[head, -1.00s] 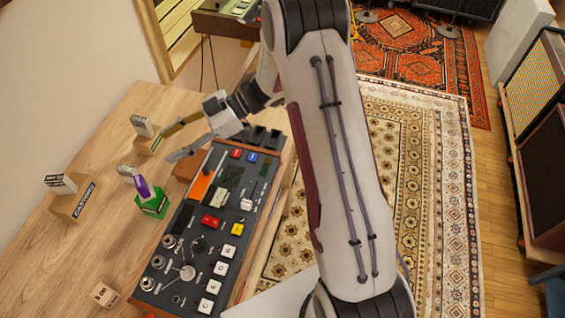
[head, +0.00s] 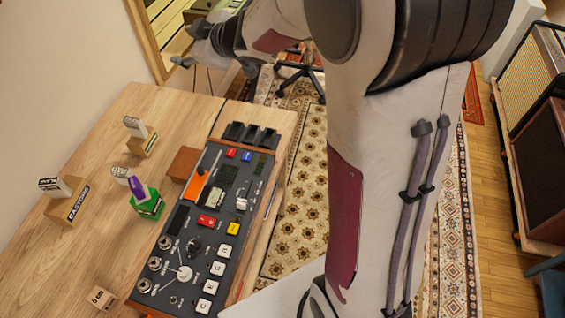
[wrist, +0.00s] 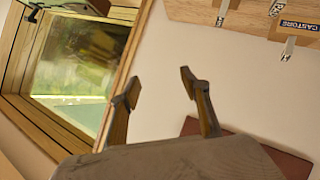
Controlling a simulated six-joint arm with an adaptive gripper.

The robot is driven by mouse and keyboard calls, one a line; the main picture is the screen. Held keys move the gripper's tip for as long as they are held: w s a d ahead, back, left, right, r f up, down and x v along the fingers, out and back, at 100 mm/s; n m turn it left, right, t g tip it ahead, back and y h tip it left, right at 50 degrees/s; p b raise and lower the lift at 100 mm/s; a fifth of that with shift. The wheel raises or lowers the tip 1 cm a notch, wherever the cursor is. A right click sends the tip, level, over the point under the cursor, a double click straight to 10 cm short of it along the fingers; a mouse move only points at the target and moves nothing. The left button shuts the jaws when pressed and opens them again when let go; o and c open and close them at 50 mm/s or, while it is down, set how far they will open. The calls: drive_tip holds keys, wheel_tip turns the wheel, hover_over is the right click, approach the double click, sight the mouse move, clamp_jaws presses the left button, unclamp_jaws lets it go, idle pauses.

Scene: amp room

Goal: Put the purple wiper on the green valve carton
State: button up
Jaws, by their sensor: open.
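The purple wiper (head: 138,189) has a white upper part and rests on the green valve carton (head: 149,206), left of the control panel. It is tilted, leaning up and to the left. Its exact contact with the carton is too small to tell. My gripper (head: 188,46) is high at the upper left of the head view, well away from both. In the wrist view its two fingers (wrist: 161,84) are spread, with nothing between them. The wiper and green carton cannot be made out in the wrist view.
A castors carton (head: 75,203) and another small carton (head: 145,144), each with a white-topped piece, stand nearby. A brown block (head: 184,164) and the control panel (head: 214,220) lie to the right. A small box (head: 101,298) is at the front. A framed window (wrist: 75,60) is near my gripper.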

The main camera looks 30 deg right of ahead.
drive_tip(key=s+d+r+m+g+h, duration=0.1)
drive_tip(key=s+d+r+m+h, duration=0.25)
drive_tip(key=s, duration=0.45)
drive_tip(key=s+d+r+m+g+h, duration=0.1)
drive_tip(key=s+d+r+m+h, duration=0.15)
drive_tip(key=s+d+m, duration=0.4)
drive_tip(key=s+a+f+g+y, duration=0.1)
drive_tip(key=s+a+f+g, duration=0.1)
drive_tip(key=s, duration=1)
drive_tip(key=s+a+f+g+y, duration=0.1)
drive_tip(key=s+a+f, duration=0.4)
drive_tip(key=s, duration=0.7)
drive_tip(key=shift+a+g, duration=0.15)
drive_tip(key=shift+g, duration=0.55)
